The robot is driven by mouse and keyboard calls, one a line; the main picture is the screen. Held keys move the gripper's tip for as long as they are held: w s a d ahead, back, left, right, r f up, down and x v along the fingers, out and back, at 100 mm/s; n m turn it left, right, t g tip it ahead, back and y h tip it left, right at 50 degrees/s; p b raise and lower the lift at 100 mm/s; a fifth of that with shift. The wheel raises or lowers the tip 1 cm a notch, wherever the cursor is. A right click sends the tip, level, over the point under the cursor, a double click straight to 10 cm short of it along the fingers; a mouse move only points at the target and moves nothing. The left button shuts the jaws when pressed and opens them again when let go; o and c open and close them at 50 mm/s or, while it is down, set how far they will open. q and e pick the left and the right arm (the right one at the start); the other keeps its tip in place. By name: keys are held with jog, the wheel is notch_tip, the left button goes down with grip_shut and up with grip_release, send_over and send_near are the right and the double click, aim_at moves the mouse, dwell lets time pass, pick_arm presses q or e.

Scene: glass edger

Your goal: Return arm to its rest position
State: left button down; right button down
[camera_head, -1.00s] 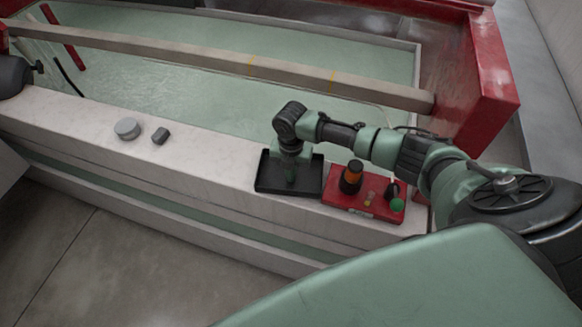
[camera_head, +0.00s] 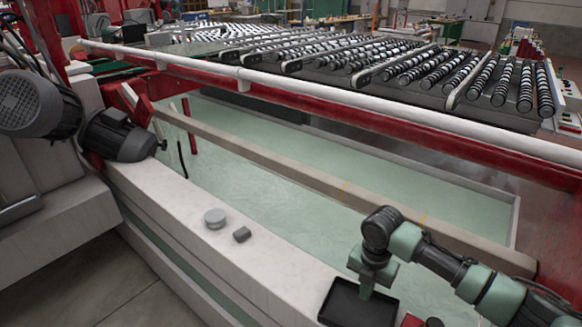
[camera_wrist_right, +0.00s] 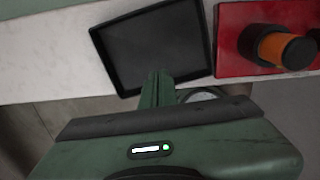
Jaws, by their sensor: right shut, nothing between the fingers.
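My right arm reaches in from the lower right of the head view, bent down at the wrist. My right gripper (camera_head: 367,290) points downward over the black tray (camera_head: 333,308) on the pale ledge. In the right wrist view the gripper's fingers (camera_wrist_right: 158,84) are together and empty, in front of the lower edge of the tray (camera_wrist_right: 118,60). The tray looks empty. Whether the fingertips touch it cannot be told. My left gripper is not in view.
A red block (camera_wrist_right: 236,60) with an orange and black cylinder (camera_wrist_right: 285,47) stands right of the tray. A grey round puck (camera_head: 215,217) and a small dark block (camera_head: 242,234) lie along the ledge (camera_head: 290,280). A long beam (camera_head: 300,172), a white rail and rollers lie beyond.

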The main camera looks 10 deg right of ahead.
jog(key=s+a+f+m+t+y, duration=0.1)
jog(key=s+a+f+m, duration=0.1)
jog(key=s+a+m, duration=0.45)
jog(key=s+a+f+m+t+y, duration=0.1)
jog(key=s+a+f+m, duration=0.25)
jog(key=s+a, duration=0.45)
jog(key=s+d+r+m+t+h, duration=0.1)
jog(key=s+d+r+m, duration=0.15)
jog(key=s+m, duration=0.4)
jog(key=s+d+r+m+t+h, duration=0.1)
jog(key=s+d+m, duration=0.3)
jog(key=m, duration=0.5)
notch_tip(320, 180, down, 25)
jog(key=s+g, duration=0.1)
jog(key=g, duration=0.1)
jog(key=s+d+f+n+g, duration=0.1)
jog(key=s+d+f, duration=0.1)
jog(key=s+f, duration=1.4)
jog(key=shift+s+d+f, duration=0.35)
jog(key=shift+s, duration=0.25)
